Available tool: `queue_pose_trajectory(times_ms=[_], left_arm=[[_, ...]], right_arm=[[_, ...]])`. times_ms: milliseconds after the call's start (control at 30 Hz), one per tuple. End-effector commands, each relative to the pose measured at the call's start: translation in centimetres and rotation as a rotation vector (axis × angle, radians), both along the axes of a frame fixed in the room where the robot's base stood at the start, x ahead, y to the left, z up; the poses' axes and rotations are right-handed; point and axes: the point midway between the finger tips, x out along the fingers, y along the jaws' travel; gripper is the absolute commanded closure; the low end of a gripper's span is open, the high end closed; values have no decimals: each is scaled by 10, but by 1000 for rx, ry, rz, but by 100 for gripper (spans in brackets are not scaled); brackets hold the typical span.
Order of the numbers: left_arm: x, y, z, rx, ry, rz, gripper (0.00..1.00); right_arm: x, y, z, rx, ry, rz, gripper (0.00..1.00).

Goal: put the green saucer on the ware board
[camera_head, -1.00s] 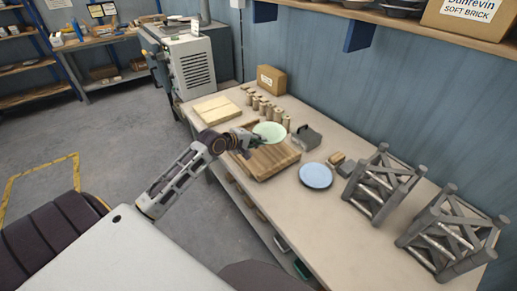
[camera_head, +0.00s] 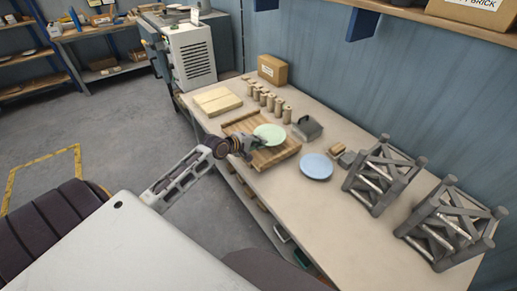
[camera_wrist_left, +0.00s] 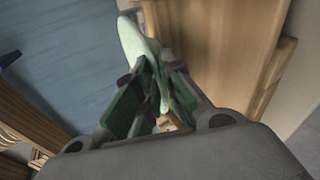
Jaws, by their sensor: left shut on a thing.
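The green saucer (camera_head: 270,133) is a pale green disc over the wooden ware board (camera_head: 283,157) on the bench. My left gripper (camera_head: 256,144) is shut on its near edge. In the left wrist view the saucer (camera_wrist_left: 138,45) shows edge-on between the fingers (camera_wrist_left: 155,100), with the board's slats (camera_wrist_left: 215,45) beside it. Whether the saucer touches the board cannot be told. My right gripper is not in view.
A blue plate (camera_head: 316,167) lies right of the board. Several tan cylinders (camera_head: 268,101) and a dark grey block (camera_head: 307,128) stand behind it. Two grey racks (camera_head: 382,176) stand at the right. Pale slabs (camera_head: 217,101) lie to the left. The bench front is clear.

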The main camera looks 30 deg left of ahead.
Motion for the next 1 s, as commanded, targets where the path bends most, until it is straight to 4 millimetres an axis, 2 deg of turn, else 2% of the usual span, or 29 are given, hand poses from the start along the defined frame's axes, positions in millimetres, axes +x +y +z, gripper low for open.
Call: queue_pose_trajectory(times_ms=[400, 733, 767, 800, 1000], left_arm=[[0, 0, -35, 1, 0, 0, 100], [0, 0, -36, 0, -1, 0, 100], [0, 0, -37, 0, 1, 0, 87], [0, 0, -37, 0, 1, 0, 81], [0, 0, -37, 0, 1, 0, 81]], right_arm=[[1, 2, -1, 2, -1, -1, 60], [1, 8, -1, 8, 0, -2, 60], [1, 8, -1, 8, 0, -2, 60], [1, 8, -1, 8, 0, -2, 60], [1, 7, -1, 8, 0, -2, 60]])
